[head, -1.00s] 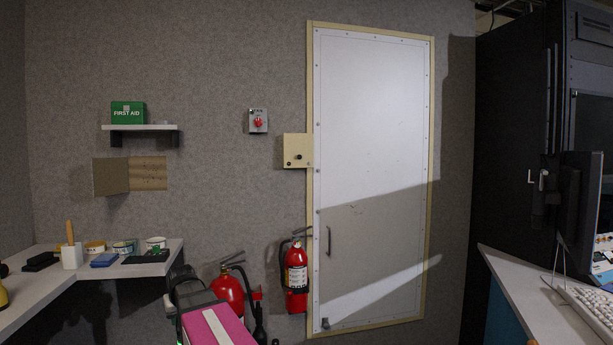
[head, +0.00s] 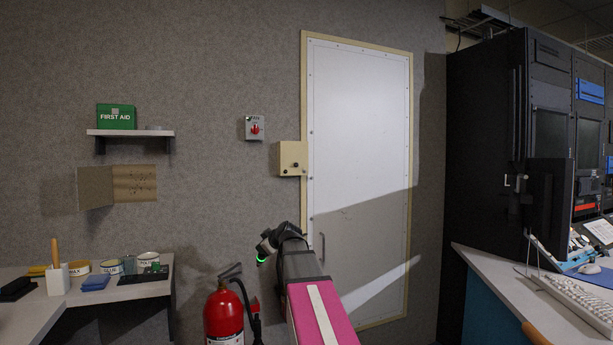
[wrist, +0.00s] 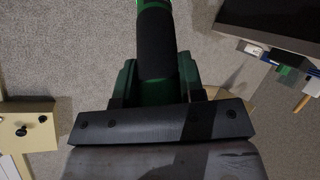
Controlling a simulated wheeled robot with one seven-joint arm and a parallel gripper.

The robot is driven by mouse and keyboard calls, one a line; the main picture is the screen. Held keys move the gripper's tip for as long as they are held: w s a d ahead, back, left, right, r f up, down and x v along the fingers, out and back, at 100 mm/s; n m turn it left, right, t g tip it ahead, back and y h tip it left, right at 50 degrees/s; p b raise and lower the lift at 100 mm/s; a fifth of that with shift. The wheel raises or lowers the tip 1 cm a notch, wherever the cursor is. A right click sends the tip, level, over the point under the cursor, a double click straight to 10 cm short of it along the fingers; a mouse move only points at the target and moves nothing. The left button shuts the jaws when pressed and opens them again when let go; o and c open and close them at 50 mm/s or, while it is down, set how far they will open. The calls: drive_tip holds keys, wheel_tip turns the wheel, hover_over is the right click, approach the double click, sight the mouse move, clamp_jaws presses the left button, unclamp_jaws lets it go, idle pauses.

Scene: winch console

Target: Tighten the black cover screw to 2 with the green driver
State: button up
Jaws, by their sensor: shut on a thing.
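My gripper (wrist: 157,82) is shut on the green driver (wrist: 156,42), whose black grip and green parts show at the top of the wrist view. Its tip is out of frame. A beige box (head: 291,158) is fixed at the left edge of the white door in the head view. It also shows at the left of the wrist view (wrist: 28,142), with dark round parts (wrist: 22,130) on its face. I cannot tell for sure which is the black cover screw, and no scale is readable. The gripper is apart from the box.
A grey switch box with a red knob (head: 255,128) is left of the beige box. A red extinguisher (head: 223,318) stands below, left of my arm. A shelf (head: 130,133) and an open wall flap (head: 96,188) are further left.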

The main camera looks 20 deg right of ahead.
drive_tip(key=d+r+n+t+y, duration=0.1)
drive_tip(key=d+r+t, duration=0.3)
drive_tip(key=r, duration=0.5)
drive_tip(key=d+r+t, duration=0.1)
drive_tip(key=d+r, duration=0.6)
drive_tip(key=r, duration=0.2)
drive_tip(key=d+r+n+t+y, duration=0.1)
drive_tip(key=d+r+t, duration=0.3)
drive_tip(key=r, duration=0.5)
drive_tip(key=w+d, duration=0.1)
drive_tip(key=w, duration=0.5)
drive_tip(key=shift+w+f+g, duration=0.25)
drive_tip(key=shift+w+g, duration=0.05)
drive_tip(key=shift+w, duration=1.1)
idle(1.7)
drive_tip(key=shift+s, duration=0.15)
idle(0.6)
